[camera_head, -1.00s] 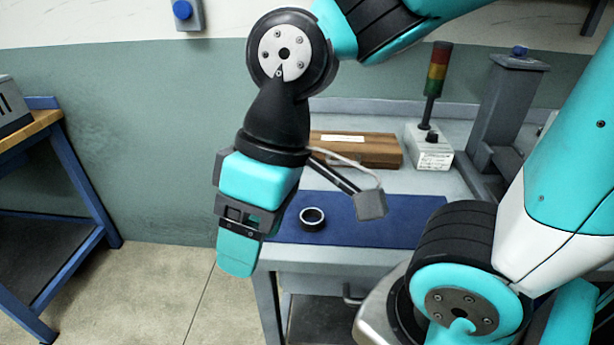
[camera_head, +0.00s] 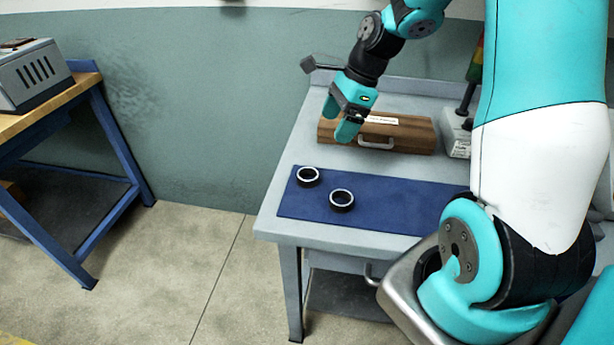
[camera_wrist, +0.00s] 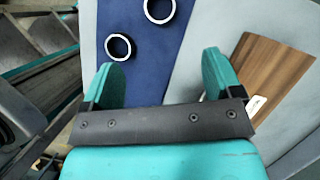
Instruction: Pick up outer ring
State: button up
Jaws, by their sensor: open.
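Two dark rings with pale rims lie flat and apart on a blue mat (camera_head: 400,211) in the head view. One ring (camera_head: 341,207) is nearer the front and looks slightly larger; the other ring (camera_head: 308,184) is farther back and left. I cannot tell for sure which is the outer ring. Both show in the wrist view, one left of centre (camera_wrist: 107,47) and one cut by the top edge (camera_wrist: 159,21). My gripper (camera_head: 339,119) is open and empty, above and behind the rings. Its spread fingers also show in the wrist view (camera_wrist: 158,63).
The mat lies on a grey workbench (camera_head: 272,218). A brown wooden case (camera_head: 405,133) with a handle stands behind the mat, close to my gripper. A white box with a signal light (camera_head: 458,135) stands right of it. Another bench (camera_head: 82,77) holds a grey machine (camera_head: 35,78) at left.

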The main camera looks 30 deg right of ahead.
aim_at(310, 171)
jog(key=p+x, duration=0.1)
jog(key=x, duration=1.3)
jog(key=shift+w+a, duration=0.15)
jog(key=shift+a, duration=0.1)
jog(key=c, duration=1)
jog(key=shift+c, duration=0.4)
jog(key=shift+r, duration=0.1)
